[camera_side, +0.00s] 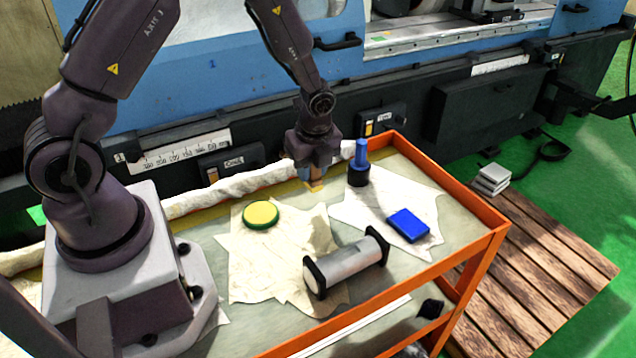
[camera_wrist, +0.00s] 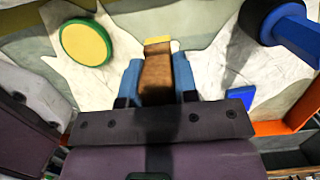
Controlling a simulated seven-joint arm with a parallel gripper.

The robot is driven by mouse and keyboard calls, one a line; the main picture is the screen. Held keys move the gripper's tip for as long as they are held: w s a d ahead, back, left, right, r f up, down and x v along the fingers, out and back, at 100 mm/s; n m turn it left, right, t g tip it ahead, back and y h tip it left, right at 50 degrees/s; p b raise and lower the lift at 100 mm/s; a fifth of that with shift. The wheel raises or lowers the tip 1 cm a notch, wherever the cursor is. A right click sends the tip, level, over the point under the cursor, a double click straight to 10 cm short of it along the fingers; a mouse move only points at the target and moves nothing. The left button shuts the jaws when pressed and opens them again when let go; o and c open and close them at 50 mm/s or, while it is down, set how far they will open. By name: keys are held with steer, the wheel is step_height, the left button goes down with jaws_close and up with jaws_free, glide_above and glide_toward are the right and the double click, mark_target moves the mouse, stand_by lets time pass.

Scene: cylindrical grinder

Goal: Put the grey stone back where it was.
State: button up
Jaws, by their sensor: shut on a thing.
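My gripper (camera_wrist: 157,88) is shut on a brown block with a yellow end (camera_wrist: 157,72), held between its blue fingers. In the side view the block's yellow end (camera_side: 316,187) shows below my gripper (camera_side: 314,172), over the back of the trolley; whether it touches the surface I cannot tell. No loose grey stone is clear to me. A grey cylinder with black end plates (camera_side: 345,264) lies on the cloth at the front of the trolley, apart from my gripper.
A green-rimmed yellow disc (camera_side: 261,214) lies left of my gripper. A blue-and-black upright piece (camera_side: 359,165) stands close on the right, with a blue block (camera_side: 408,225) further right. The trolley has an orange rim (camera_side: 450,184). Grey blocks (camera_side: 492,178) lie on a wooden pallet (camera_side: 535,240).

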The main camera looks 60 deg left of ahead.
steer(key=shift+w+a+f, duration=0.2)
steer(key=shift+w+f, duration=0.65)
steer(key=shift+f, duration=1.8)
steer(key=o, duration=1)
steer(key=shift+f, duration=0.15)
steer(key=shift+c, duration=0.2)
